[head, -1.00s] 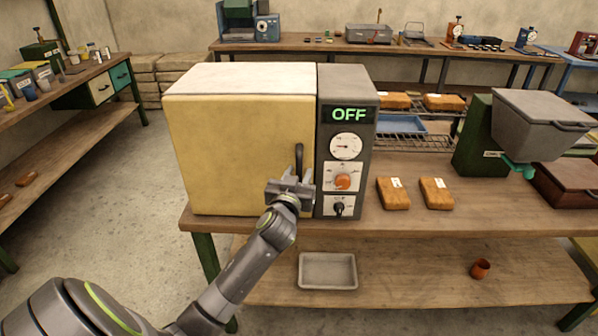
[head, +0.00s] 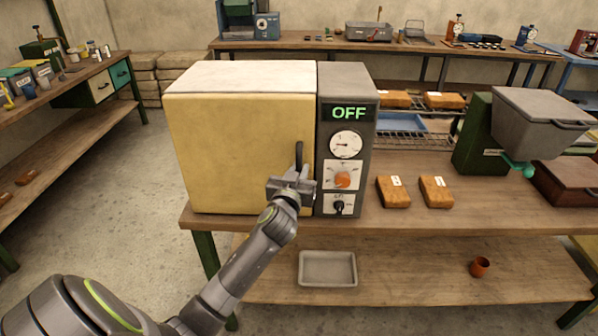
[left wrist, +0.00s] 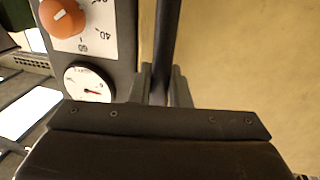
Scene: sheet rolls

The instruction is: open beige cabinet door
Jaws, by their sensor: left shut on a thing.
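The beige cabinet door (head: 240,150) is closed, with a dark vertical handle (head: 299,155) near its right edge. My left gripper (head: 298,174) is at the handle, shut on its lower part. In the left wrist view the handle (left wrist: 165,45) runs up from between the gripper's fingers (left wrist: 165,85), and the beige door (left wrist: 240,60) fills the right side. The palm hides the lower part of that view. My right gripper is not in view.
Right of the door is a grey control panel (head: 361,99) with an OFF display, a gauge (head: 346,144) and an orange knob (head: 343,180). Two brown blocks (head: 393,192) lie on the bench. A grey tray (head: 327,284) lies on the lower shelf. Floor in front is clear.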

